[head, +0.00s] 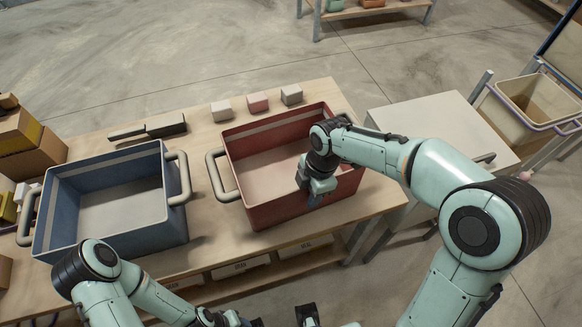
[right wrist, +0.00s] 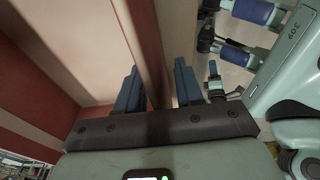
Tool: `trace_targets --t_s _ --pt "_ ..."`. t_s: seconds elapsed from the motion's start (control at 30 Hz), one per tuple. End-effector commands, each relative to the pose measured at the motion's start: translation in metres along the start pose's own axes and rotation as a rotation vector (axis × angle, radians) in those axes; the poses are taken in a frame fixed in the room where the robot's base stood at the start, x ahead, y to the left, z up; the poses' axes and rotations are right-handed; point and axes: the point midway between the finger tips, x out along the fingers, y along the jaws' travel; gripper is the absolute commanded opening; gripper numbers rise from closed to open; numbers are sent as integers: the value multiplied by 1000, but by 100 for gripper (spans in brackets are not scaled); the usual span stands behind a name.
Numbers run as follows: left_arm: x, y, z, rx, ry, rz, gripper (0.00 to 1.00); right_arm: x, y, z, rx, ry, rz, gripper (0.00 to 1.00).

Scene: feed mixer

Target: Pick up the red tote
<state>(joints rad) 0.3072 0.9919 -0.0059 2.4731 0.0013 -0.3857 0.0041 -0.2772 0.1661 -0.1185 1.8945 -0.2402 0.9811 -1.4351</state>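The red tote (head: 262,211) stands on the wooden table, empty inside as far as it shows. Its left grey handle (head: 211,178) is in clear view; its right side is partly hidden behind my right arm. My right gripper (head: 318,198) points down at the tote's near wall, toward its right end. In the right wrist view its two blue fingers (right wrist: 158,90) are apart, one on each side of the red wall (right wrist: 146,35). I cannot tell whether they touch it. My left gripper (head: 225,318) is low at the bottom edge, partly cut off, away from the tote.
A blue tote (head: 62,217) with grey handles stands left of the red one. Several small boxes (head: 258,102) and a dark tool (head: 148,130) lie behind them. A pale table (head: 440,118) is at the right, near a beige bin (head: 510,118). Cardboard boxes (head: 25,150) sit at far left.

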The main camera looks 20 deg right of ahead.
Motion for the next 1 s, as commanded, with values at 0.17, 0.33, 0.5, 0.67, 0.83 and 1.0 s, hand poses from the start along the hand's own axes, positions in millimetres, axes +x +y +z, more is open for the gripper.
trace_targets --t_s 0.17,0.33,0.5,0.67,0.83,1.0 --pt "0 0 0 0 0 0 43 0 0 0 0 0 0 4" --pt "0 0 0 0 0 0 43 -1 0 0 0 0 0 0" --pt "0 0 0 0 0 0 43 -1 0 0 0 0 0 0" --pt "0 0 0 0 0 0 43 -1 0 0 0 0 1 0" --pt "0 0 0 0 0 0 43 -1 0 0 0 0 1 0" --pt "0 0 0 0 0 0 43 -1 0 0 0 1 1 0"
